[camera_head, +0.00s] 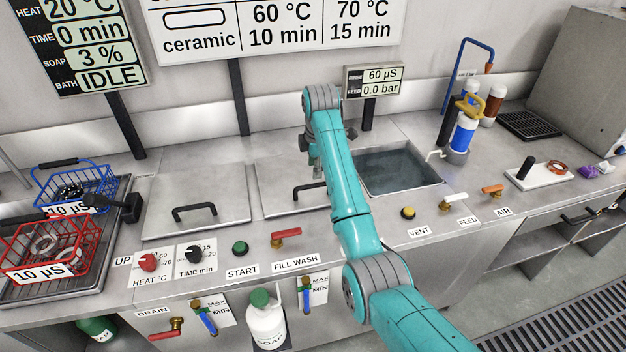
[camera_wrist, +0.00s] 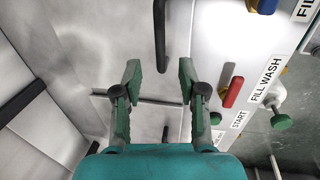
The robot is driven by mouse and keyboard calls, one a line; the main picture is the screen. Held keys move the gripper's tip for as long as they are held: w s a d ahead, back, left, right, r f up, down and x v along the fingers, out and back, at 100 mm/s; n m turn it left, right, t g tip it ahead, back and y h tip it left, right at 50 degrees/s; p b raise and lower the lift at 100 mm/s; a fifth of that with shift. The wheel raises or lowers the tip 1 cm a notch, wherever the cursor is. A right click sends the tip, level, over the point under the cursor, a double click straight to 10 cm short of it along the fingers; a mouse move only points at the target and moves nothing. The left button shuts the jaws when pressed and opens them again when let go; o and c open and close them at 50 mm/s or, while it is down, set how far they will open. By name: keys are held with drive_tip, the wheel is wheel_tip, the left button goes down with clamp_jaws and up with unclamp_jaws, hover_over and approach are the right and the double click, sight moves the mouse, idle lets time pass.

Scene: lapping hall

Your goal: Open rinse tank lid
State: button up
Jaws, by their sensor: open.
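Two flat metal lids lie closed on the counter, the left lid (camera_head: 225,190) and the middle lid (camera_head: 280,178), each with a black bar handle. No label in view says which is the rinse tank lid. The middle lid's handle (camera_head: 308,190) is partly behind my arm; it also shows in the wrist view (camera_wrist: 160,35). The left lid's handle (camera_head: 194,211) is clear. My gripper (camera_head: 316,165) is over the middle lid, mostly hidden by my arm. In the wrist view my gripper (camera_wrist: 157,80) is open and empty, with the middle handle beyond its fingertips.
An open water-filled basin (camera_head: 395,172) is right of the middle lid. A red lever (camera_head: 285,234), a green START button (camera_head: 240,249) and knobs line the front edge. Blue (camera_head: 98,190) and red (camera_head: 40,260) baskets stand left. A blue-and-white bottle (camera_head: 464,132) stands right.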

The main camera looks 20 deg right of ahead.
sight(314, 185)
drive_tip(key=f, duration=0.2)
drive_tip(key=w+f, duration=0.1)
drive_tip(key=f, duration=0.4)
drive_tip(key=shift+w+f, duration=0.25)
clamp_jaws()
